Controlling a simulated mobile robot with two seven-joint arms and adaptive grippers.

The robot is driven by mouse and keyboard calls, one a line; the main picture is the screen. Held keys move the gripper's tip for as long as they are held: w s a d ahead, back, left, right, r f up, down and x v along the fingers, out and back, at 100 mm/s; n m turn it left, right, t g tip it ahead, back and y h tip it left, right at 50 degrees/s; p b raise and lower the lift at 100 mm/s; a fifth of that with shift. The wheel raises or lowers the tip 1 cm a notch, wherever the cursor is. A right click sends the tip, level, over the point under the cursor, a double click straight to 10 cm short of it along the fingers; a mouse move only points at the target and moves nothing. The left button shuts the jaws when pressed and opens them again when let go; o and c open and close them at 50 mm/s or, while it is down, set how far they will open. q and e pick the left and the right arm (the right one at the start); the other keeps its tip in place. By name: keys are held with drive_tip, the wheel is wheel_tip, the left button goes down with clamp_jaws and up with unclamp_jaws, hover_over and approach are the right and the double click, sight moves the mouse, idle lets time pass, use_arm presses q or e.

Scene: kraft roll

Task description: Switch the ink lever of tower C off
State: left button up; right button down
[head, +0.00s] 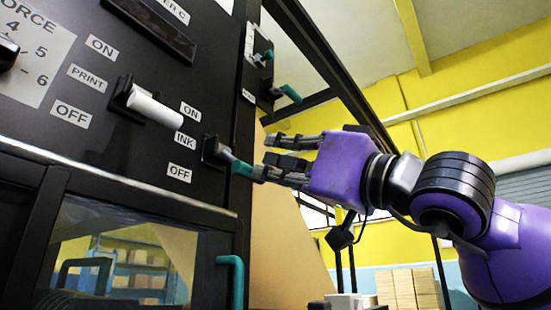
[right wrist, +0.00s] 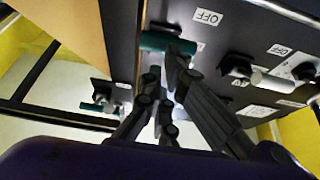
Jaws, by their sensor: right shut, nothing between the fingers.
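The ink lever (head: 240,167) has a teal handle on a grey shaft and a black mount. It sits right of the ON, INK and OFF labels on the black panel, whose top label ends in "ER C". Its handle slopes down to the right; I cannot tell its exact setting. My right gripper (head: 264,162) is shut and empty, its fingertips at or very close to the handle's outer end. In the right wrist view the teal handle (right wrist: 166,44) lies just beyond the fingertips (right wrist: 171,76), near an OFF label (right wrist: 208,17). My left gripper is out of view.
A white-handled print lever (head: 154,108) is on the same panel to the left. Another teal-handled lever (head: 290,93) is farther back on a neighbouring machine. A teal door handle (head: 233,280) is below, and a brown kraft sheet (head: 275,245) stands behind the panel edge.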

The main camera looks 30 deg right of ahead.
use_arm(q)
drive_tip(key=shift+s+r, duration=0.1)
use_arm(e)
drive_tip(key=shift+r, duration=0.1)
idle(0.3)
use_arm(q)
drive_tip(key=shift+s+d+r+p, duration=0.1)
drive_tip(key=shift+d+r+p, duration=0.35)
drive_tip(key=shift+p, duration=0.25)
use_arm(e)
drive_tip(key=v, duration=0.9)
drive_tip(key=shift+f, duration=0.45)
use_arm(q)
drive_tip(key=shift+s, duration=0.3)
use_arm(e)
drive_tip(key=shift+s, duration=0.1)
